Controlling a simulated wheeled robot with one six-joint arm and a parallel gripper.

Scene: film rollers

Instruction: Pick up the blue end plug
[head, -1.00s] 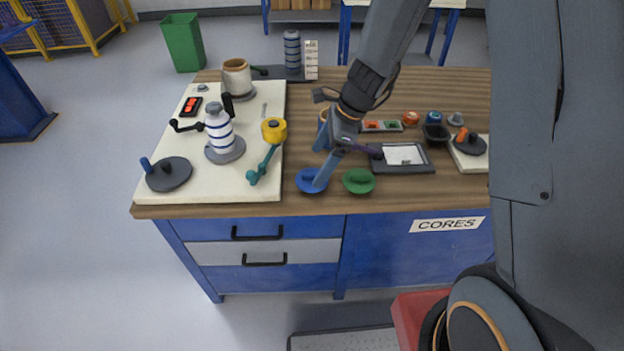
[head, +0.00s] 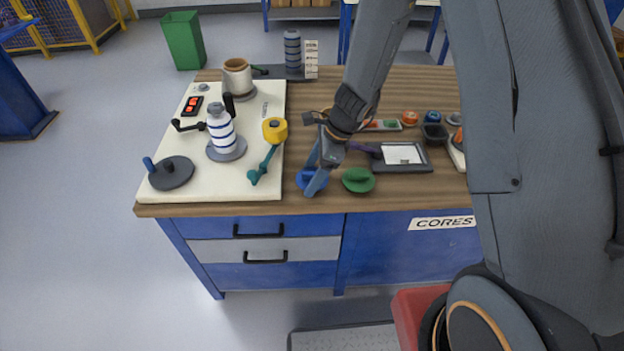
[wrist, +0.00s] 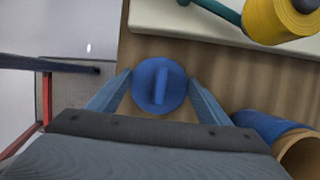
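The blue end plug (head: 322,185), a round disc with a raised grip bar, lies on the wooden bench top near its front edge. It also shows in the wrist view (wrist: 160,86), centred between my fingertips. My gripper (head: 313,178) points down at the plug and partly hides it in the head view. In the wrist view my gripper (wrist: 160,92) is open, with one finger on each side of the plug's disc. I cannot tell whether the fingertips touch the disc or are still above it.
A green end plug (head: 358,181) lies just right of the blue one. A blue roll with a brown core (wrist: 265,127) is close to my right finger in the wrist view.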

